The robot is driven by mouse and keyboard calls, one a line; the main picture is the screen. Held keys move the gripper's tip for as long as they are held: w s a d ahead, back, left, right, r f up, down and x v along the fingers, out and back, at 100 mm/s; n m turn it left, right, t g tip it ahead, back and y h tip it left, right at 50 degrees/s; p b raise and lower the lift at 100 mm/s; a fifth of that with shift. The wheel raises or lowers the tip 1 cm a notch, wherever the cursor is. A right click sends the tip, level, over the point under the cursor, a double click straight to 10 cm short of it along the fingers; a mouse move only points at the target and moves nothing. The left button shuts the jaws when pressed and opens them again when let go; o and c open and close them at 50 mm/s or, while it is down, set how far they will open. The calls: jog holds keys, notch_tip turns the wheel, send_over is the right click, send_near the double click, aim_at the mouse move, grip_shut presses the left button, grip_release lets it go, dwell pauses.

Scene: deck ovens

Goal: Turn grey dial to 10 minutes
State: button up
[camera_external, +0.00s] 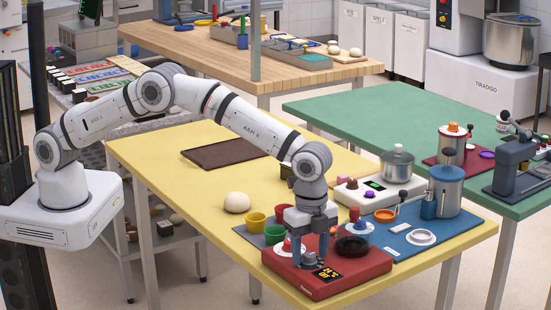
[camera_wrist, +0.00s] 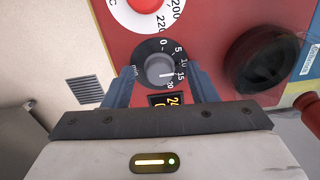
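The grey dial (camera_wrist: 160,68) sits on a black disc with a minute scale from 0 to 20, on the red box (camera_external: 350,275). Its pale mark points right, close to 15. My gripper (camera_wrist: 160,76) is open around the dial, one finger on each side; a gap shows between the fingers and the grey knob. Whether the fingers touch the black disc I cannot tell. In the external view my gripper (camera_external: 311,248) points down onto the red box, and its fingers mostly hide the dial there.
A red temperature dial (camera_wrist: 146,5) is just above the grey dial. A round black part (camera_wrist: 262,58) lies to the right, and a lit display (camera_wrist: 166,100) below. Green cup (camera_external: 275,233), yellow cup (camera_external: 256,221) and blue tray (camera_external: 440,232) stand near the box.

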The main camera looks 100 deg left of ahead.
aim_at(310, 254)
jog(key=shift+r+b, duration=0.4)
jog(key=shift+r, duration=3.5)
